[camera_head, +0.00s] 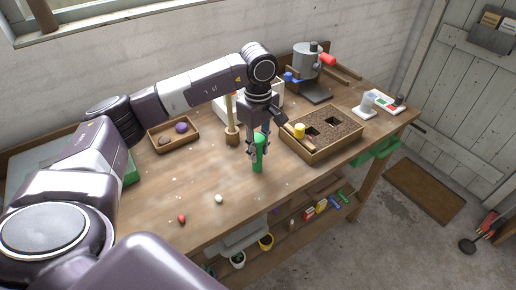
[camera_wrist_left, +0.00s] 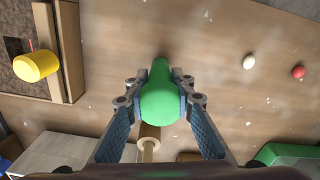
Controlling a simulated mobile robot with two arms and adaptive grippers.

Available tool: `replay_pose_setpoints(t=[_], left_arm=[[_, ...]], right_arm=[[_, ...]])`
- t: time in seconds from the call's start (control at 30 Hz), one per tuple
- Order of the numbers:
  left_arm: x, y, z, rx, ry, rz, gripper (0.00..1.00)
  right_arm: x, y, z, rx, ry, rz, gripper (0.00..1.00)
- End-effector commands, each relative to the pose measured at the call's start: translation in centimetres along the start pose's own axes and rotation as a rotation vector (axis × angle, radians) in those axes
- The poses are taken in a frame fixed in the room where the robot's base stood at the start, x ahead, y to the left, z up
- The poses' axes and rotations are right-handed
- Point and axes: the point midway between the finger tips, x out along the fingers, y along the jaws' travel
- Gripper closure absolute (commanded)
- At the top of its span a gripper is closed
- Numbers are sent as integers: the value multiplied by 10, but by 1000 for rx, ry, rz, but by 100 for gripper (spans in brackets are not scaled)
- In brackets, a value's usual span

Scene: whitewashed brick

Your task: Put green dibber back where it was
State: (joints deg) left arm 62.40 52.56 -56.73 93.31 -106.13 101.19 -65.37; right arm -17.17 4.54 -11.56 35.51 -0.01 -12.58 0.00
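The green dibber (camera_head: 258,158) is upright between the fingers of my left gripper (camera_head: 260,151), over the middle of the workbench. In the left wrist view the dibber (camera_wrist_left: 160,104) shows its rounded green end, with both fingers of the gripper (camera_wrist_left: 160,88) pressed against its sides. I cannot tell whether its lower end touches the bench top. A yellow-topped piece (camera_head: 299,131) stands at that tray's left part. My right gripper is not in view.
A light wooden handled tool (camera_head: 231,117) stands close behind the dibber. A small wooden tray (camera_head: 160,143) holds a purple ball (camera_head: 182,128) and a brown one. A white ball (camera_head: 219,199) and a red one (camera_head: 181,219) lie near the front edge. The bench front is mostly clear.

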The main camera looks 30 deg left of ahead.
Motion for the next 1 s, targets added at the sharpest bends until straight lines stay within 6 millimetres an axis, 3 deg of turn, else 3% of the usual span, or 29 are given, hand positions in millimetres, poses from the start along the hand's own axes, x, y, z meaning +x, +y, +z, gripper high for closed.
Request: replay_pose_setpoints(t=[0.13, 0.5, 0.57, 1.0], left_arm=[[0, 0, 0, 0, 0, -1, 61], [-6, 0, 0, 0, 0, 0, 61], [-10, 1, 0, 0, 0, 3, 61], [-103, 1, 0, 0, 0, 5, 61]], right_arm=[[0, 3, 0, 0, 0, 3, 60], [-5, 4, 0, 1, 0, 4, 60], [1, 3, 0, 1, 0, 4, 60], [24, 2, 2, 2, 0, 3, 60]])
